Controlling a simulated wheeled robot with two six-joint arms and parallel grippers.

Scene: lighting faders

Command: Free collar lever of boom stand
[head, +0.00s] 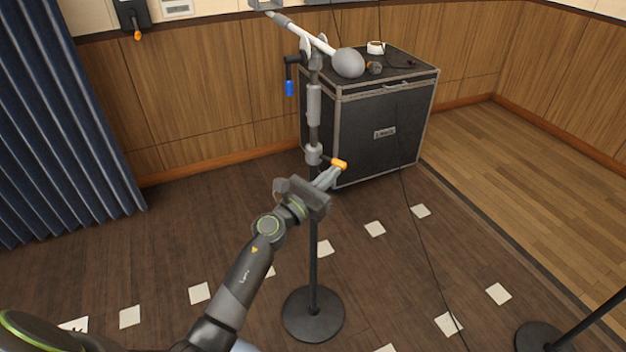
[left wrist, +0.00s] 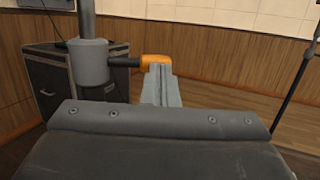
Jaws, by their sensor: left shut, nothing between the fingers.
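The boom stand (head: 314,250) stands upright on a round black base, with a grey collar (head: 314,154) partway up its pole. The collar lever (head: 339,164) has an orange tip and sticks out to the right of the collar. My left gripper (head: 333,173) is shut, its fingertips right at the orange tip. In the left wrist view the collar (left wrist: 88,62) is at left, and the lever's orange end (left wrist: 155,61) lies just beyond the fingertips (left wrist: 160,72). I cannot tell whether they touch. My right gripper is not in view.
A black flight case (head: 375,130) stands behind the stand, with small items on top. A lever with a blue grip (head: 289,88) hangs higher on the stand. Another stand's base (head: 540,338) is at lower right. A cable and white floor squares cross the floor.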

